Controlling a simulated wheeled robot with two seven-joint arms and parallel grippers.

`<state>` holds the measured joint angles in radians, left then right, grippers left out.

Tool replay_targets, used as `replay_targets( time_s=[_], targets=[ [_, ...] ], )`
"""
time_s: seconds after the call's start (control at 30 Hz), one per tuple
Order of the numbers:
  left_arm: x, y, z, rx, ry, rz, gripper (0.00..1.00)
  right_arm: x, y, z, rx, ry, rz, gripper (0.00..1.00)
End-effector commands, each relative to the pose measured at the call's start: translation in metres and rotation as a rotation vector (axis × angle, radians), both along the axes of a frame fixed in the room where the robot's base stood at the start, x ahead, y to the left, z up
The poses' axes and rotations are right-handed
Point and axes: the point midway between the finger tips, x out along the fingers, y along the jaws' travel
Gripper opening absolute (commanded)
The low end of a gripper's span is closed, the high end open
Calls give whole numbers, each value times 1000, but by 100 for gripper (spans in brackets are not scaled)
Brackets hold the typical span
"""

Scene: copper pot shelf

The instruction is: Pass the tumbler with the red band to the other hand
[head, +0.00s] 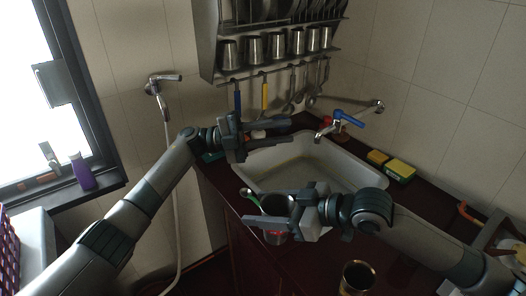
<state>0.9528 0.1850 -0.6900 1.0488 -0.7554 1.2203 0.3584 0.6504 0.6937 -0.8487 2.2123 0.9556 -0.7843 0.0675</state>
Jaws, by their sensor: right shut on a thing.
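A steel tumbler (274,206) is above the dark counter in front of the sink. A bit of red shows low on its side, and my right gripper hides much of it. My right gripper (262,217), reaching in from the right, is shut on this tumbler. My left gripper (290,131), reaching in from the left, is at the back left of the sink. Its two fingers are apart, pointing right, with nothing between them. It is apart from the tumbler, farther back.
A white sink (350,176) has a blue-handled tap (348,119). Another tumbler (357,279) stands on the front counter. A green-handled thing (249,196) lies by the sink's left edge. Sponges (400,169) sit at right. A rack (272,65) with steel cups and hanging utensils is above.

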Motion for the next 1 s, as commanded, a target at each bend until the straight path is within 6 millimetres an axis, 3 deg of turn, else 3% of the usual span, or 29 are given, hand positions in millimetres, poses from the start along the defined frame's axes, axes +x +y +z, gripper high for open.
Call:
replay_targets(
  time_s=[0.03,0.13,0.4,0.63,1.0],
  targets=[
    [-16,-12,15,56,-81,-59,24,0,0,0,1,0,0,29],
    [-46,-30,30,171,-221,-166,24,0,0,0,1,0,0,29],
    [-111,-44,38,521,-573,-424,24,0,0,0,1,0,0,29],
    [-137,-21,31,861,-839,-598,24,0,0,0,1,0,0,29],
    [-135,36,35,1300,-1094,-744,24,0,0,0,1,0,0,29]
  ],
)
